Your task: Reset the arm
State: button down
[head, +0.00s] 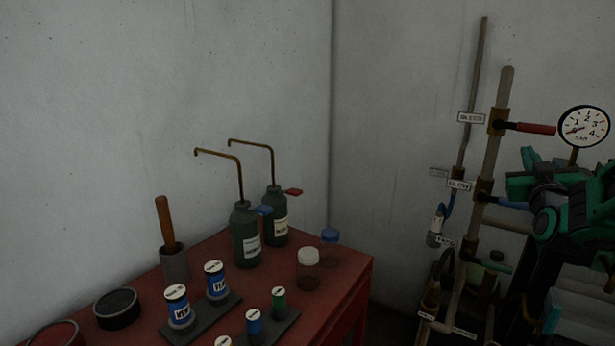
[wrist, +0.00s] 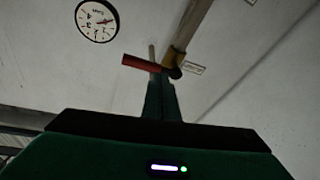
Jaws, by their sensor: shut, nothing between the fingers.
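My gripper (wrist: 161,80) shows in the wrist view as two narrow green fingers pressed together, shut and empty. The fingertips point up, just below a red-handled valve (wrist: 146,64) in the picture; I cannot tell the distance between them. In the head view my green and black arm (head: 565,215) is folded at the right, in front of the pipework. The fingertips cannot be made out clearly there.
Pipes with a red valve handle (head: 535,128) and a pressure gauge (head: 584,126) stand close to my arm. A red table (head: 352,283) at left holds two green oil cans (head: 246,237), jars and several small tins. Bare wall lies between.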

jog(key=s+a+f+m+g+y, duration=0.1)
jog(key=s+a+f+g+y, duration=0.3)
jog(key=f, duration=0.5)
jog(key=s+a+f+g+y, duration=0.1)
jog(key=s+f+g, duration=0.45)
jog(key=f, duration=0.25)
jog(key=s+a+f+m+g+y, duration=0.1)
jog(key=s+a+f+g, duration=0.1)
jog(key=s, duration=0.6)
jog(key=s+a+f+m+g+y, duration=0.1)
jog(key=s+a+g, duration=0.3)
jog(key=s, duration=0.4)
jog(key=s+a+f+m+g+y, duration=0.1)
jog(key=s+a+f+g+y, duration=0.1)
jog(key=s, duration=0.7)
jog(key=shift+a+f+g, duration=0.65)
jog(key=shift+a+f, duration=0.3)
jog(key=shift+a, duration=0.3)
jog(key=shift+w+f, duration=0.25)
jog(key=shift+w, duration=0.4)
